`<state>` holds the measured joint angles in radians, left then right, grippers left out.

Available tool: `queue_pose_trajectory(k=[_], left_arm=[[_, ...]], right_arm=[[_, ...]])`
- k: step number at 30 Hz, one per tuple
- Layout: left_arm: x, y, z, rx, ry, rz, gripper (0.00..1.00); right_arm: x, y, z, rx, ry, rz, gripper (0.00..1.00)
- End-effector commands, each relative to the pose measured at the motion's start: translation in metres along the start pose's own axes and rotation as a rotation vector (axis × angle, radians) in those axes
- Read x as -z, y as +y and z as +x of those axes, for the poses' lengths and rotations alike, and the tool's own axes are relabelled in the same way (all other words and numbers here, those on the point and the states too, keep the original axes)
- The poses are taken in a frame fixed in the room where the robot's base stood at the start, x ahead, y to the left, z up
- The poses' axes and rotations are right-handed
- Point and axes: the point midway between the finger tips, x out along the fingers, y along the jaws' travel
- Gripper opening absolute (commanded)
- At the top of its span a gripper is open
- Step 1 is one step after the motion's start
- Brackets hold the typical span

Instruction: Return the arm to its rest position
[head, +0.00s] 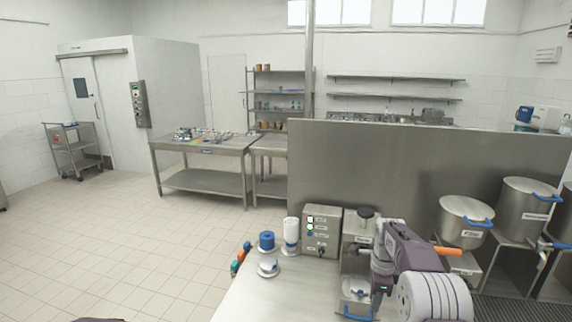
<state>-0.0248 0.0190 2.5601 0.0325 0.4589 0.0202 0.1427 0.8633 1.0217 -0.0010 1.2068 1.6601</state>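My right arm comes in at the lower right, over the steel counter (245,298). Its gripper (378,278) is beside the cup filler (355,262), a steel machine with a dark round cap and a blue handle at its base. The fingertips are small and partly hidden by the arm and machine, so I cannot tell whether they are open or shut. I also cannot tell whether they touch the machine. My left gripper is not in view.
A control box (321,230) stands left of the filler. A white cup stack (291,232), a blue round item (266,240) and a white lid-like item (268,267) are on the counter. Large pots (467,221) stand right. A steel partition (400,165) rises behind. Counter front is clear.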

Motion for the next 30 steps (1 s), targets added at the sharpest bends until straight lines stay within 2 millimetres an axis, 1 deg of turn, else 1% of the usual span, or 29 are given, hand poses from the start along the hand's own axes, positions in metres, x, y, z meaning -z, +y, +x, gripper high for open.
queue_pose_trajectory(k=[2,4,8,12,14,17,20,22,23,24,26,27,29,30], left_arm=[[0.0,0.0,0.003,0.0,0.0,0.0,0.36],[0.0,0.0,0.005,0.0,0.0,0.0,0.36],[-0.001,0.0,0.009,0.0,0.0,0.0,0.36],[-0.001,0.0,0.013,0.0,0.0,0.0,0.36],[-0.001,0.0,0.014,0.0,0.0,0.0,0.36],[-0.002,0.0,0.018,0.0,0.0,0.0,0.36],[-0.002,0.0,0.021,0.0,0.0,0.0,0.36],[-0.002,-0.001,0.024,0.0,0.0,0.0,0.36],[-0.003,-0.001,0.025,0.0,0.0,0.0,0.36],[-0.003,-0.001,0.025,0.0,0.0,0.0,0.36],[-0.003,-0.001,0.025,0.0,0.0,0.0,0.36],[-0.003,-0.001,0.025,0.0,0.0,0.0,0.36],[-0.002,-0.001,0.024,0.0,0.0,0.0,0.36],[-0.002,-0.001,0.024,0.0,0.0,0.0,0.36]], right_arm=[[-0.006,-0.001,-0.015,0.028,-0.003,-0.012,0.24],[-0.011,0.005,-0.026,0.036,-0.005,-0.024,0.24],[-0.021,0.026,-0.043,0.034,-0.008,-0.047,0.24],[-0.03,0.058,-0.052,0.032,-0.012,-0.12,0.24],[-0.033,0.073,-0.053,0.032,-0.013,-0.175,0.24],[-0.036,0.105,-0.052,0.033,-0.016,-0.306,0.24],[-0.038,0.147,-0.042,0.033,-0.018,-0.509,0.24],[-0.035,0.185,-0.029,0.032,-0.019,-0.703,0.24],[-0.034,0.203,-0.021,0.031,-0.019,-0.8,0.24],[-0.03,0.226,-0.011,0.028,-0.02,-0.934,0.24],[-0.023,0.258,0.005,0.021,-0.021,-1.138,0.24],[-0.019,0.276,0.016,0.014,-0.024,-1.268,0.24],[-0.014,0.293,0.029,0.004,-0.029,-1.433,0.24],[-0.013,0.296,0.033,0.012,-0.024,-1.526,0.24]])
